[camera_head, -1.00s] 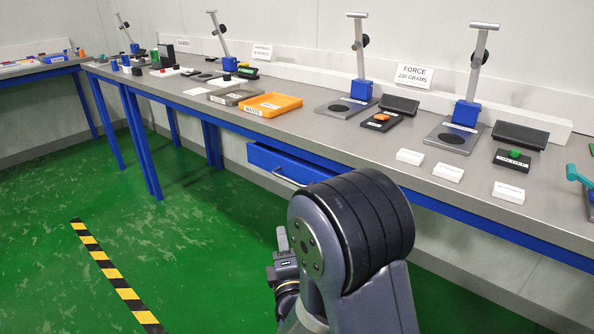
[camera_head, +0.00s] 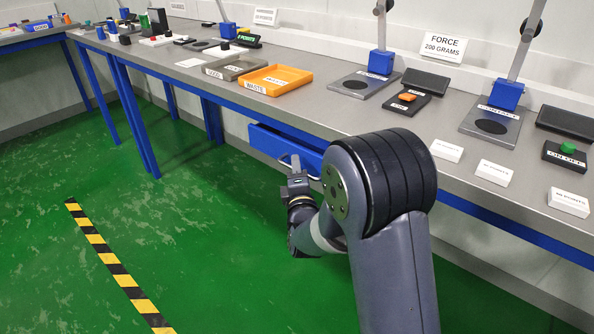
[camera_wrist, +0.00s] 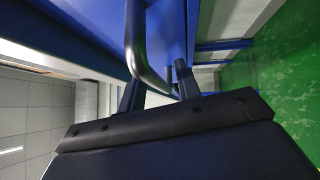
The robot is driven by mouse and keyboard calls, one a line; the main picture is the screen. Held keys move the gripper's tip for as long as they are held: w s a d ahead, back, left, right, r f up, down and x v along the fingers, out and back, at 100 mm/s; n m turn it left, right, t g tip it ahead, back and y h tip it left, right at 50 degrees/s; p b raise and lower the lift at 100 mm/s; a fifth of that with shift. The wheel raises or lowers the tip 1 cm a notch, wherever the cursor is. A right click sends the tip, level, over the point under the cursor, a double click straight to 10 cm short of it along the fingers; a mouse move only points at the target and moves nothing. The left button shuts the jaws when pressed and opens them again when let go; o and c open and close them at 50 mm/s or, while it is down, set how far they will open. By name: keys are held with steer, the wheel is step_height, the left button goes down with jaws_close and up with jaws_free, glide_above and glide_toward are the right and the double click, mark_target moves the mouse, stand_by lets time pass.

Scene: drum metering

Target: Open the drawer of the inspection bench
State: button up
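The blue drawer (camera_head: 268,141) hangs under the front edge of the inspection bench (camera_head: 205,88). No inside of it shows, and it looks closed. Its metal bar handle (camera_wrist: 135,45) runs down the middle of the wrist view, in front of the blue drawer front (camera_wrist: 168,25). My gripper (camera_wrist: 158,85) is at the handle, with its two dark fingers apart and the lower bend of the bar between them. I cannot make out firm contact on both sides. In the head view, my gripper (camera_head: 297,170) is at the drawer front, partly hidden by my arm.
On the bench stand an orange waste tray (camera_head: 275,80), a grey tray (camera_head: 234,67), force stands (camera_head: 362,84) and white label blocks (camera_head: 493,172). Blue bench legs (camera_head: 135,120) stand to the left. The green floor (camera_head: 210,230) in front is clear, with a striped tape line (camera_head: 115,268).

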steer(key=shift+c, duration=0.2)
jaws_close()
stand_by(0.4)
